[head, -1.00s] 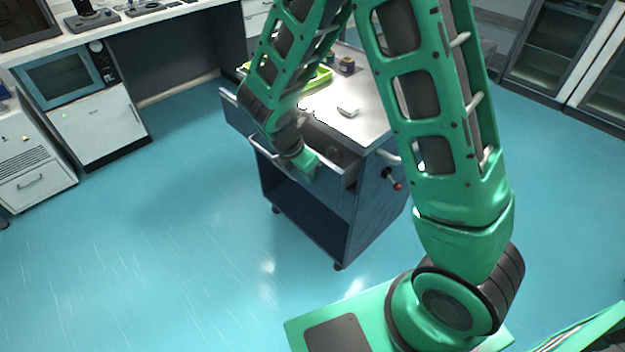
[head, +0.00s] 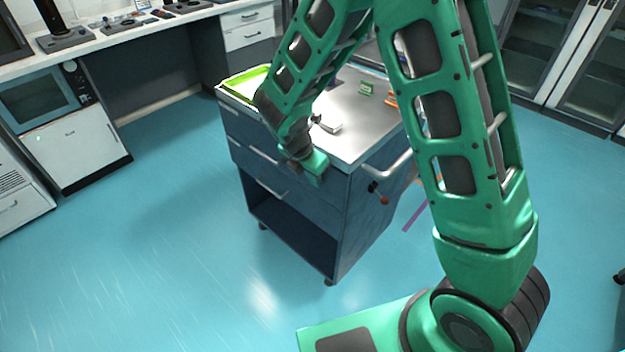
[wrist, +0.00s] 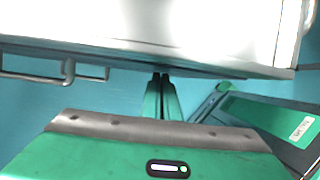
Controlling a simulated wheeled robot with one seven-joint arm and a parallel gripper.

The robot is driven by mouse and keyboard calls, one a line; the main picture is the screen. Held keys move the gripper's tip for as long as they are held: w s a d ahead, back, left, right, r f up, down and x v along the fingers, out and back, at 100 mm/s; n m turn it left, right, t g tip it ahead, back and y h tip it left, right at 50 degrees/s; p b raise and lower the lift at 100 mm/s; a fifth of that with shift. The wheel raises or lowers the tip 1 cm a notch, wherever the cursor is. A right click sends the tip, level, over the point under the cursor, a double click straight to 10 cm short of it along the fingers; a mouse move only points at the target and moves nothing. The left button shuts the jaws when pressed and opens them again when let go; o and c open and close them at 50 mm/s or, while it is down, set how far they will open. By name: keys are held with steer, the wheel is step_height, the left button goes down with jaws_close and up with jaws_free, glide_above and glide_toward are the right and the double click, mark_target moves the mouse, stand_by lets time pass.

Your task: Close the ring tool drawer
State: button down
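The blue drawer cart (head: 362,215) stands in the middle of the head view. Its upper drawer front (head: 236,124) and the drawer front below it (head: 250,160) look flush with the cart body. No label shows which is the ring tool drawer, and my arm hides part of the fronts. My gripper (head: 318,168) is at the cart's near front corner, just below the top edge. In the wrist view its two green fingers (wrist: 161,97) lie together, with nothing visible between them. A metal bar handle (wrist: 35,77) shows at left there.
A side push handle (head: 390,165) and a red knob (head: 384,201) stick out at the cart's right. The blue floor in front is clear. A bench stands at back left.

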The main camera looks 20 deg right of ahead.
steer(key=shift+w+d, duration=0.2)
steer(key=shift+d, duration=0.3)
steer(key=s+a+r, duration=0.4)
steer(key=a+r, duration=0.3)
steer(key=r, duration=0.2)
steer(key=shift+s+a, duration=0.2)
steer(key=shift+a, duration=0.05)
